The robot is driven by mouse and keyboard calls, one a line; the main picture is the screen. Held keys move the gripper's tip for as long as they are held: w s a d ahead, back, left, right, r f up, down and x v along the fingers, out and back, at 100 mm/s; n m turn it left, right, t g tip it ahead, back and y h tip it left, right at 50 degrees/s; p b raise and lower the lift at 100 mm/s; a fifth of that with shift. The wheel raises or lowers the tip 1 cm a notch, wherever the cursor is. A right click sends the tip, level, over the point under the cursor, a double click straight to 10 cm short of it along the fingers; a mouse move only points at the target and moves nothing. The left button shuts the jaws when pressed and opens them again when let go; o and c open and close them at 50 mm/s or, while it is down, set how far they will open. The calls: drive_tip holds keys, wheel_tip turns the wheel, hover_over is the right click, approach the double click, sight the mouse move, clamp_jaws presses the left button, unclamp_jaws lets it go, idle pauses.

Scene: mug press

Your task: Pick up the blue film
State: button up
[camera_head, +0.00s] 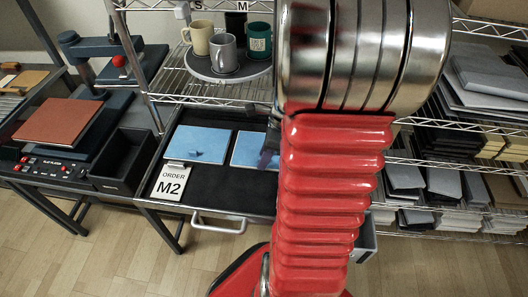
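Two blue film sheets lie in a dark, open drawer (225,190). The left blue film (198,144) is in full view, with a small darker mark on it. The right blue film (245,148) is partly hidden behind my red arm. A small dark piece at the arm's left edge, over the right film, looks like part of my gripper (268,156). The rest of the gripper is hidden by my arm, so I cannot see its opening or whether it touches the film.
An "ORDER M2" card (171,183) lies at the drawer's front left. A press with a brown plate (60,121) and a black bin (122,162) stand left. Mugs (224,52) stand on a round tray (228,76) above. Wire shelves with stacked packs (450,185) are right.

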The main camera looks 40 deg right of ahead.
clamp_jaws()
idle(0.4)
drive_tip(key=shift+r, duration=0.1)
wheel_tip(320, 180, up, 10)
idle(0.8)
idle(0.5)
drive_tip(key=shift+r, duration=2.95)
drive_tip(key=shift+s, duration=0.1)
